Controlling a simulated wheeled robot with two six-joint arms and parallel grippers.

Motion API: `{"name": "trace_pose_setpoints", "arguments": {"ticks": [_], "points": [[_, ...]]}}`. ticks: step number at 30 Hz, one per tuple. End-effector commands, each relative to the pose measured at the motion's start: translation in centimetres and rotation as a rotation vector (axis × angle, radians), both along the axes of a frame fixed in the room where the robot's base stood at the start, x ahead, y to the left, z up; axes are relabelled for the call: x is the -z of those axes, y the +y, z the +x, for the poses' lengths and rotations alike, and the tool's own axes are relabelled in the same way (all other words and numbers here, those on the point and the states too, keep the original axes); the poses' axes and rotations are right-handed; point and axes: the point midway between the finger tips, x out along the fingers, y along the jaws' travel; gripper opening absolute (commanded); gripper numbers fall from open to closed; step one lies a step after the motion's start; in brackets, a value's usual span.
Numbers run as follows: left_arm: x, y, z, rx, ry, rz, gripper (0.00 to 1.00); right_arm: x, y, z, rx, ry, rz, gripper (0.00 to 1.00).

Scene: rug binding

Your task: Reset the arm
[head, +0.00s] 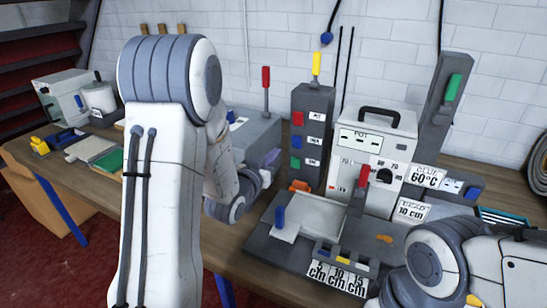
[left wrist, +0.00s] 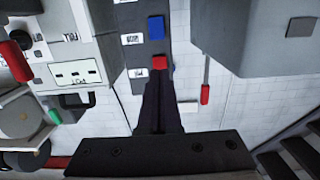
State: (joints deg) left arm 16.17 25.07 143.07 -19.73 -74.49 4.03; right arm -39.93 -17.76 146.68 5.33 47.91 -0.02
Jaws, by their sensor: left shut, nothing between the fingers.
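My left arm (head: 160,190) rises large in the left foreground of the head view and bends down behind itself. Its gripper is small and mostly hidden there, near the grey box beside the dark tower. In the left wrist view, the two dark fingers of my left gripper (left wrist: 160,88) lie together with nothing between them. They point toward the dark tower (head: 322,103), whose blue button (left wrist: 156,27) and red button (left wrist: 160,63) show beyond the tips. I cannot tell how far apart they are. My right arm (head: 440,262) shows at the lower right; its gripper is not visible.
The white glue pot unit (head: 395,132) stands right of the tower. A grey base (head: 270,248) with a tray, a blue knob and cm labels lies in front. Books (head: 95,150) lie at left.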

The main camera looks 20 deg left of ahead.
Motion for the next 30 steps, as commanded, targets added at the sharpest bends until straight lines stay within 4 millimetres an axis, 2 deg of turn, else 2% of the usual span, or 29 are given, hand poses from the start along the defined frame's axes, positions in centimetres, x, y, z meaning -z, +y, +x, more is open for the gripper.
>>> {"name": "trace_pose_setpoints", "arguments": {"ticks": [11, 14, 19, 23, 26, 29, 30], "points": [[0.0, -0.3, 0.1, 0.005, 0.008, 0.002, 0.0, 0.0, 0.0, 0.0, 0.0, 0.0, 0.0, 0.5], [0.4, -1.8, 0.1, 0.024, 0.06, 0.014, 0.0, 0.0, 0.0, 0.0, 0.0, 0.0, 0.0, 0.5], [2.0, -7.4, -1.3, 0.094, 0.276, 0.064, 0.0, 0.0, 0.0, 0.0, 0.0, 0.0, 0.0, 0.5], [3.6, -12.0, -4.5, 0.16, 0.486, 0.113, 0.0, 0.0, 0.0, 0.0, 0.0, 0.0, 0.0, 0.5], [4.5, -15.1, -8.2, 0.215, 0.647, 0.153, 0.0, 0.0, 0.0, 0.0, 0.0, 0.0, 0.0, 0.5], [5.2, -17.6, -12.9, 0.275, 0.808, 0.198, 0.0, 0.0, 0.0, 0.0, 0.0, 0.0, 0.0, 0.5], [5.3, -18.4, -15.0, 0.301, 0.874, 0.218, 0.0, 0.0, 0.0, 0.0, 0.0, 0.0, 0.0, 0.5]]}}
